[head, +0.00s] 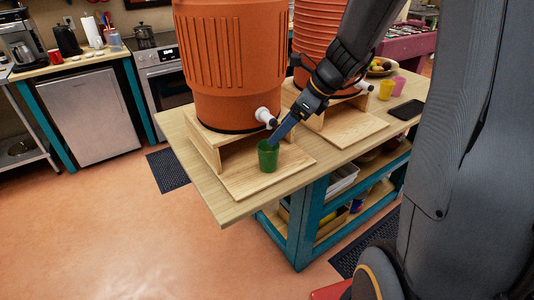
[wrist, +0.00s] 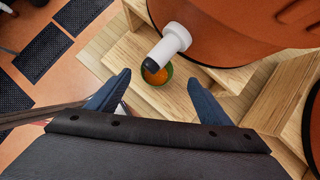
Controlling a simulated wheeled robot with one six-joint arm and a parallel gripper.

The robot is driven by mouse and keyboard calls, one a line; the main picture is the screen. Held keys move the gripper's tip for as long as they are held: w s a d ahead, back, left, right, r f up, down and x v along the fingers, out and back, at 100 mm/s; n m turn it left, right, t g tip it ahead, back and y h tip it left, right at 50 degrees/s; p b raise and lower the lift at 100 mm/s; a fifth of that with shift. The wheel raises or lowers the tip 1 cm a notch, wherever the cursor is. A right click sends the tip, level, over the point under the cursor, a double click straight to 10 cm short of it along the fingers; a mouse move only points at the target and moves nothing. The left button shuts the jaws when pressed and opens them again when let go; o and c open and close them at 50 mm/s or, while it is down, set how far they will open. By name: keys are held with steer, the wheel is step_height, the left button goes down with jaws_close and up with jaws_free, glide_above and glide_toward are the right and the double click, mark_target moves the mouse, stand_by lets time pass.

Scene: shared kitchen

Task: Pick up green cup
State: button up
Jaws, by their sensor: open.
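The green cup (head: 268,155) stands upright on a low wooden stand (head: 260,178) under the spigot of the left orange cooler. In the wrist view the cup (wrist: 157,77) shows its green rim and orange contents or interior, partly hidden by the white spigot (wrist: 172,42). My gripper (head: 276,136) comes down from the upper right, with its fingers just above and beside the cup in the head view. In the wrist view my gripper (wrist: 164,85) is open and empty, and the cup lies ahead between its two blue fingers.
The orange cooler (head: 225,60) stands close behind the cup, and its white spigot (head: 265,117) juts out above it. A second cooler (head: 322,40) is to the right. Yellow (head: 386,90) and pink (head: 398,86) cups and a dark tablet (head: 407,110) sit farther right on the table.

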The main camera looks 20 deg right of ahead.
steer(key=shift+s+p+x, duration=0.15)
steer(key=shift+p+x, duration=0.15)
steer(key=shift+x, duration=1.4)
steer(key=shift+s+p+x, duration=0.15)
steer(key=shift+p+x, duration=0.1)
steer(key=shift+x, duration=1.4)
steer(key=shift+f, duration=0.15)
steer(key=c, duration=1.6)
steer(key=shift+r, duration=0.2)
steer(key=shift+s+d+r+b, duration=0.5)
steer(key=shift+s+d+b, duration=0.3)
steer(key=shift+s+d, duration=1.3)
steer(key=shift+s+d+r+b, duration=0.65)
steer(key=shift+s+d, duration=0.95)
steer(key=shift+d, duration=1)
steer(key=shift+s+d+r+b, duration=0.4)
steer(key=shift+s+d+b, duration=0.5)
steer(key=shift+s+d, duration=1.2)
steer(key=shift+w+d, duration=0.2)
steer(key=shift+d, duration=0.1)
